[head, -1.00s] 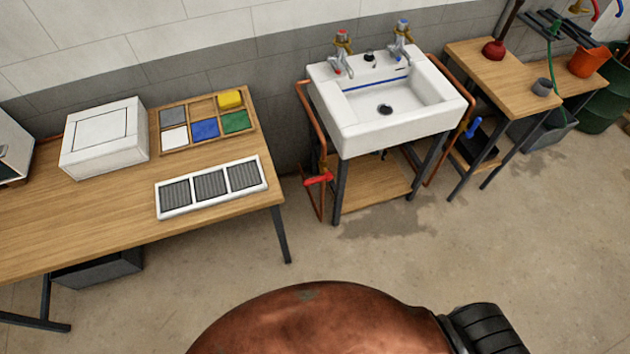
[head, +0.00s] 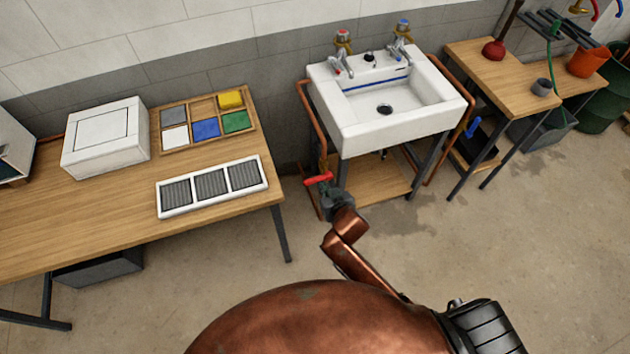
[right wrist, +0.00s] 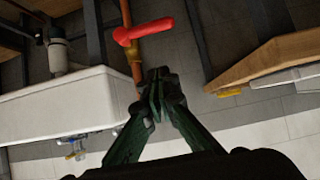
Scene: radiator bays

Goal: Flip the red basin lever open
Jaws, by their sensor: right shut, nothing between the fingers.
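The red lever (head: 319,179) sits on the copper pipe at the left side of the white basin (head: 345,132). In the right wrist view the red lever (right wrist: 145,30) lies across the pipe, just beyond the fingertips. My right gripper (head: 328,192) is just below the lever in the head view, and its body hides part of the pipe. In the right wrist view the right gripper (right wrist: 157,80) is shut and empty, its tips close to the pipe. I cannot tell whether it touches the pipe or lever. My left gripper is not in view.
A blue lever (head: 473,127) is on the pipe at the basin's right. A wooden table (head: 90,235) with a grille panel (head: 211,186) and a sorting tray (head: 191,106) stands left. The concrete floor (head: 500,260) in front is mostly clear.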

